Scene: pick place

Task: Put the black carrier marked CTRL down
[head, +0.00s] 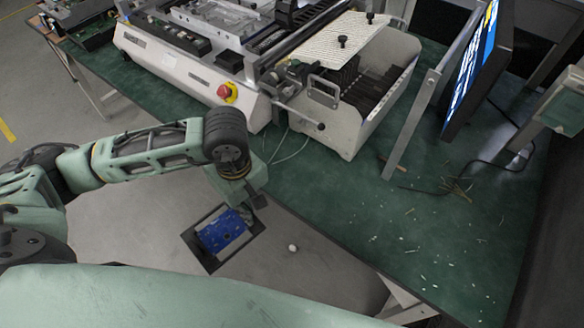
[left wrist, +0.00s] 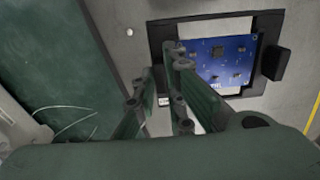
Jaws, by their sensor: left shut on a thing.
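The black carrier (head: 192,238) is a dark rectangular frame holding a blue circuit board (head: 222,230). My left gripper (head: 248,204) is shut on the carrier's edge nearest the bench and holds it over the grey floor, beside the green bench top. In the left wrist view the fingers (left wrist: 163,85) meet the near left part of the black carrier frame (left wrist: 158,36), with the blue board (left wrist: 225,58) inside and a dark block on its right side. Pale lettering on the board is too small to read surely. My right gripper is in neither view.
The green bench top (head: 440,245) has free room at the right front, with pale scraps scattered on it. A white machine (head: 190,75) with a red button and a white bin (head: 345,125) stand behind. A metal post and monitor (head: 475,60) stand farther right.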

